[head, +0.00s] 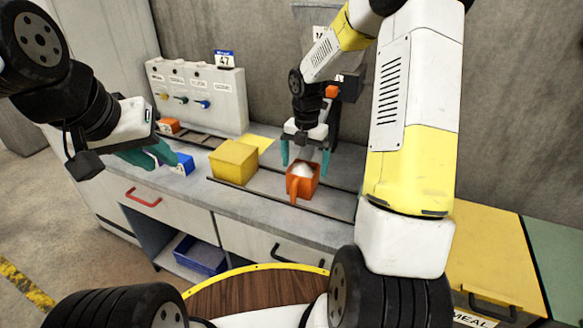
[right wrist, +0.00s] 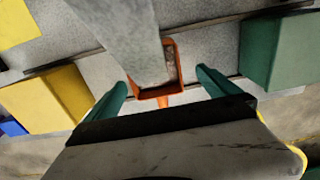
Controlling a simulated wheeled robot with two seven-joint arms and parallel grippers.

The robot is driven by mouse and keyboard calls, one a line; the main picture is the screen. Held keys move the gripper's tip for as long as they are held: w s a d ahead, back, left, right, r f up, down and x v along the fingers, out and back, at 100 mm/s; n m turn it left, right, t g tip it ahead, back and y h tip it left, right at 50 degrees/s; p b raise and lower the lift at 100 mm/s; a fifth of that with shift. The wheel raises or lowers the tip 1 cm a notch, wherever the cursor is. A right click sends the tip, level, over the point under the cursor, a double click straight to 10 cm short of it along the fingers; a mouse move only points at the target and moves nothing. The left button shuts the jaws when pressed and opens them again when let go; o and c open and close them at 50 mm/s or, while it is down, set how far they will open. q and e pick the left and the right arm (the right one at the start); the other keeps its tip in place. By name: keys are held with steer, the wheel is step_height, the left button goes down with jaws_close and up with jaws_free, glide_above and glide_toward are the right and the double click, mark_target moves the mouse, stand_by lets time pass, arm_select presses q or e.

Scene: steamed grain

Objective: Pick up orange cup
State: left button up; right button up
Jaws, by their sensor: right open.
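The orange cup (head: 294,187) stands on the grey counter with pale stuff showing in its top and its handle toward the front. My right gripper (head: 305,160) is open, its teal fingers pointing down just behind and above the cup. In the right wrist view the cup (right wrist: 174,62) lies between and beyond the two spread fingers (right wrist: 162,88), and they appear apart from it. A pale grey column hides part of the cup there. My left gripper (head: 160,158) hangs at the left near a blue block; its jaw gap is unclear.
A yellow box (head: 233,163) stands left of the cup, and the blue block (head: 183,163) is farther left. Dark rails (head: 275,205) run along the counter. A switch panel (head: 200,95) stands behind. The right wrist view shows a green block (right wrist: 275,55) at the right.

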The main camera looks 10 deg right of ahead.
mark_target(302, 174)
steer(key=f, duration=0.4)
steer(key=shift+w+a+f, duration=0.25)
steer(key=shift+w+f, duration=0.1)
steer(key=shift+f, duration=0.6)
steer(key=c, duration=2)
steer(key=shift+r, duration=0.2)
